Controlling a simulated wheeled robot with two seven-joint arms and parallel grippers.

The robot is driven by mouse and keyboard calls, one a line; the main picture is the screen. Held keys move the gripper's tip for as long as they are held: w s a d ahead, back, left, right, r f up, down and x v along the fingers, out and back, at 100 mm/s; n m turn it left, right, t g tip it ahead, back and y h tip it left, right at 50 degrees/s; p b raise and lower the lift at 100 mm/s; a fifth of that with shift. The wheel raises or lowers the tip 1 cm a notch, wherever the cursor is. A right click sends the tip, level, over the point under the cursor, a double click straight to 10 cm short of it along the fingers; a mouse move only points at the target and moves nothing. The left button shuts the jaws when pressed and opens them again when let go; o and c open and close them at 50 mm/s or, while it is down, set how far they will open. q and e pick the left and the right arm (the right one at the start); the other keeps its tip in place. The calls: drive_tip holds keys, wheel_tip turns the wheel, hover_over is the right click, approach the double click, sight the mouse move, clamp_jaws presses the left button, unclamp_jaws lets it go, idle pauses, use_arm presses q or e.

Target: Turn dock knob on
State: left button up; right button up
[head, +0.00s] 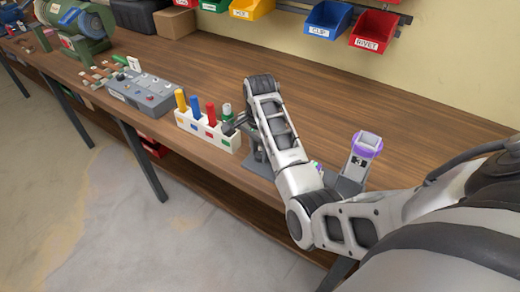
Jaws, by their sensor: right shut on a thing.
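A grey dock base (347,186) stands on the bench, partly hidden behind my right arm. A grey device with a purple band (366,145) stands upright at it. My right gripper (256,158) is low at the grey part left of the arm, beside the white block. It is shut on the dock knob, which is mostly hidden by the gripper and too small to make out. The knob's turn position cannot be seen. My left gripper is not in view.
A white block (232,144) with yellow, blue, red and green-white pegs stands just left of my gripper. A grey control box (143,92) and a green machine (77,22) are farther left. Coloured bins, including a blue one (326,20), hang behind. The back right bench is clear.

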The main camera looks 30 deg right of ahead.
drive_tip(key=shift+m, duration=0.5)
drive_tip(key=o, duration=1)
